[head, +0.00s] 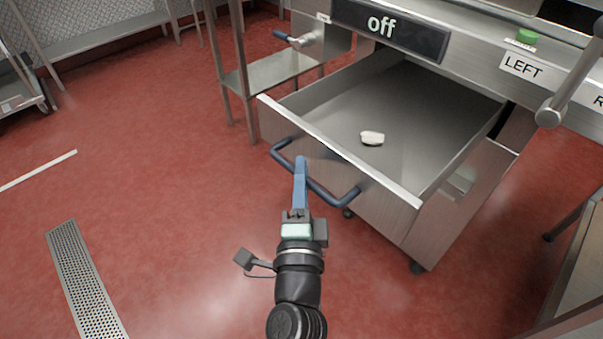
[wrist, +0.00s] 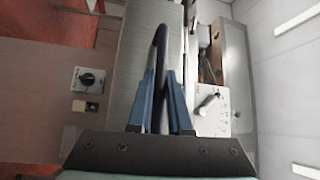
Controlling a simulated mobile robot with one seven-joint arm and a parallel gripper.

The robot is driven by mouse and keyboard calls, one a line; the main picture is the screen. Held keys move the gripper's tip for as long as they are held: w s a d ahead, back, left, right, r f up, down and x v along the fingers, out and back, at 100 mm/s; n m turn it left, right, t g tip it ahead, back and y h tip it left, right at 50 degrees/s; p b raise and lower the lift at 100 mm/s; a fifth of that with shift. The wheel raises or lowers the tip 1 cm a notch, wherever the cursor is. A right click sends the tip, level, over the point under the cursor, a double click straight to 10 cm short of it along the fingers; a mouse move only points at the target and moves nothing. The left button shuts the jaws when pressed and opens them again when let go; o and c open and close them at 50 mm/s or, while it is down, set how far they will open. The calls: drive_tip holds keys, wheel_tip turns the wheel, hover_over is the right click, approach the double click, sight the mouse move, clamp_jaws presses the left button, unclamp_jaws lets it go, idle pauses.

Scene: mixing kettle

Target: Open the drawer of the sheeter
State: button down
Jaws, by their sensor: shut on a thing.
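The sheeter's steel drawer (head: 325,148) stands pulled out from the machine in the head view, and its inside is visible. A small whitish piece (head: 372,138) lies on the drawer floor. A dark blue bar handle (head: 342,199) runs across the drawer front. My gripper (head: 301,165) has its blue fingers at the middle of this handle. In the wrist view the handle (wrist: 161,45) passes between the two fingers of my gripper (wrist: 161,85), which are shut on it. The part of the handle behind the fingers is hidden in the head view.
The sheeter body carries an "off" display (head: 390,30), a green button (head: 526,37) and a lever with a round knob (head: 549,116). A steel shelf stand (head: 268,73) is left of the drawer. The red floor in front and to the left is clear, with a drain grate (head: 85,280).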

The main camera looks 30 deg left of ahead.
idle(0.3)
drive_tip(key=c, duration=0.8)
unclamp_jaws()
drive_tip(key=shift+c, duration=0.2)
drive_tip(key=b+v, duration=0.5)
drive_tip(key=v, duration=0.8)
